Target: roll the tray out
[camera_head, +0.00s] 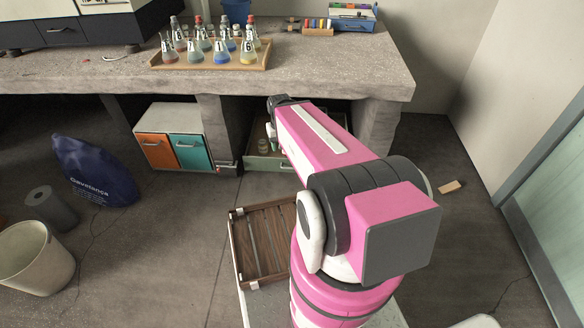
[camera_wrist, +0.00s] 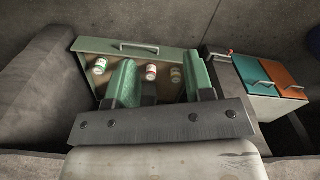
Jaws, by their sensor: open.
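The tray is a low pale-green pull-out under the bench; its front (camera_head: 262,163) shows in the head view, partly hidden by my arm. In the wrist view the tray front (camera_wrist: 100,46) lies at the top, with a metal handle (camera_wrist: 139,46) on it.
A cabinet (camera_head: 168,118) with orange and teal drawers stands left of the tray, past a concrete bench leg (camera_head: 216,130). A wooden slatted crate (camera_head: 234,250) is beside my arm. A blue bag (camera_head: 95,170) and a pale bin (camera_head: 35,258) are at left. Floor before the tray is clear.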

